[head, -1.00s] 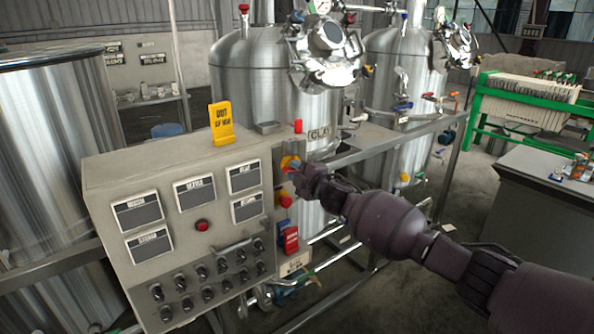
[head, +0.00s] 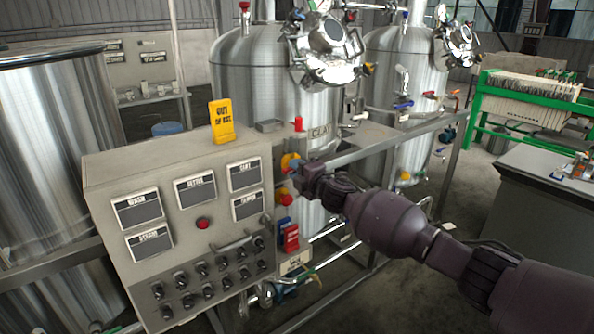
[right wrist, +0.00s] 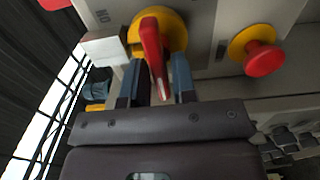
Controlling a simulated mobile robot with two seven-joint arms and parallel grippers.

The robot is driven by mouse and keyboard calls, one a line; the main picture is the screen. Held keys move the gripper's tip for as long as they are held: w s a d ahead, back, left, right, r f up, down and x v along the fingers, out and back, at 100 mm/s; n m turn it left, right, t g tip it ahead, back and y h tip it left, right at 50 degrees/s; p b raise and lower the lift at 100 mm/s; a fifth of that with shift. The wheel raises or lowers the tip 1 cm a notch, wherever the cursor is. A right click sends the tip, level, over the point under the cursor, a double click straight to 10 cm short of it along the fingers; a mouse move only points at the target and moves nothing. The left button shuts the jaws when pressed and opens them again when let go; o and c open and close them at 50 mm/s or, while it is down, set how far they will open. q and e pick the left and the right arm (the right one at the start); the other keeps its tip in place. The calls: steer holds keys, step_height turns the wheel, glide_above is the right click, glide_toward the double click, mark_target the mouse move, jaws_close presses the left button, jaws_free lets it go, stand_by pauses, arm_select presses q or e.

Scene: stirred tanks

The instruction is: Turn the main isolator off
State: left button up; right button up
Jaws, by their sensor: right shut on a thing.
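The main isolator is a red lever handle (right wrist: 153,50) on a round yellow plate (right wrist: 176,30), on the right end of the grey control panel. In the head view the yellow plate (head: 287,161) shows just left of my right gripper (head: 297,169), which hides most of the handle. In the right wrist view my right gripper (right wrist: 157,84) has its two fingers on either side of the red handle and is shut on it. Letters reading "ON" (right wrist: 102,16) appear upside down left of the plate. My left gripper is out of view.
A red mushroom button on yellow (right wrist: 263,58) sits beside the isolator, also seen in the head view (head: 285,199). Blue and red tags (head: 290,238) hang below. A yellow sign (head: 221,121) stands on the panel (head: 110,178). Steel tanks (head: 270,80) and a rail (head: 400,137) stand behind.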

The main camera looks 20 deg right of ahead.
steer(key=o, duration=0.7)
steer(key=v, duration=1)
steer(key=shift+s, duration=0.4)
steer(key=shift+d, duration=0.15)
